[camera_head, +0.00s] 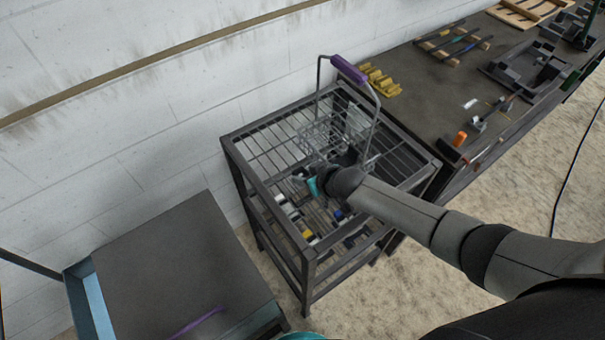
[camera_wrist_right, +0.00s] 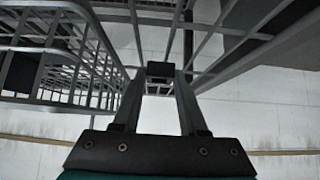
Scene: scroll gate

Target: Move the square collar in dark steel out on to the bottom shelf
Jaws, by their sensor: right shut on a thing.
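My right gripper (camera_head: 308,183) reaches over the dark rack beside the wire basket (camera_head: 323,141). In the right wrist view its fingers (camera_wrist_right: 160,82) are shut on a small dark block (camera_wrist_right: 160,69). Its colour fits the dark steel square collar, but its square shape and any hole cannot be made out. The wire basket with a purple handle (camera_head: 348,69) stands on the rack's top level; it also shows in the wrist view (camera_wrist_right: 75,62), left of the fingers. A dark thing (camera_wrist_right: 20,72) shows through its wires, not clearly identifiable. The lower shelf is partly hidden by the rack's bars.
The dark rack (camera_head: 302,265) has slatted levels, with several small coloured things below its top. A dark bench (camera_head: 440,85) at right holds yellow parts (camera_head: 381,80) and tools. A dark flat surface (camera_head: 170,265) lies at lower left. The wall is close behind.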

